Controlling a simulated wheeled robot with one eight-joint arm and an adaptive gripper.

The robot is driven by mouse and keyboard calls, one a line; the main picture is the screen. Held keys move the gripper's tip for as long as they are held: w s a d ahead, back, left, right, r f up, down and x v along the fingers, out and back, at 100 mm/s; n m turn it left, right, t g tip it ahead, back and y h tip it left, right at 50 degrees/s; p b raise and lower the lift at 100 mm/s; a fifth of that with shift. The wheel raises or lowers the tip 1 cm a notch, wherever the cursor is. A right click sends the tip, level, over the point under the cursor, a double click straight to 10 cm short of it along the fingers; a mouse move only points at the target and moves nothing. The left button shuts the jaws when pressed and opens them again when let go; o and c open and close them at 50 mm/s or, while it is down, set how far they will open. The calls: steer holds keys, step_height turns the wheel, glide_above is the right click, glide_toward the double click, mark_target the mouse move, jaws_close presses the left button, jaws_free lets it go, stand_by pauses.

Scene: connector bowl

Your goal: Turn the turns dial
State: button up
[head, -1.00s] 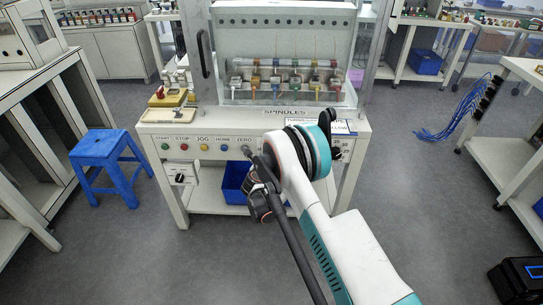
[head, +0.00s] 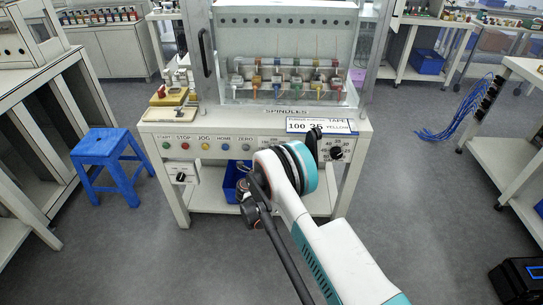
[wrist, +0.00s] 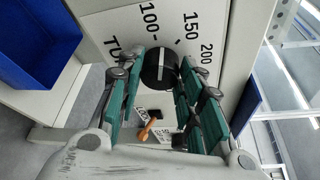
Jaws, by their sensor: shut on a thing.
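The turns dial (wrist: 152,72) is a black round knob with a white pointer line, on a white panel printed "TU", 100, 150 and 200. In the wrist view its line points up, roughly between 100 and 150. My gripper (wrist: 161,62) has its green-padded fingers on either side of the knob, shut on it. In the head view my arm hides this dial and most of the gripper at the front panel of the spindle machine (head: 270,125).
Another black dial (head: 336,152) with numbers sits just right of my gripper. A sign (head: 320,125) reading 100, 36, YELLOW stands above. Coloured buttons (head: 205,145) and a black switch (head: 181,177) are to the left. A blue bin (wrist: 35,40) shows in the wrist view.

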steer(key=shift+f, duration=0.1)
steer(key=o, duration=1.1)
steer(key=shift+c, duration=0.2)
steer(key=v, duration=1.2)
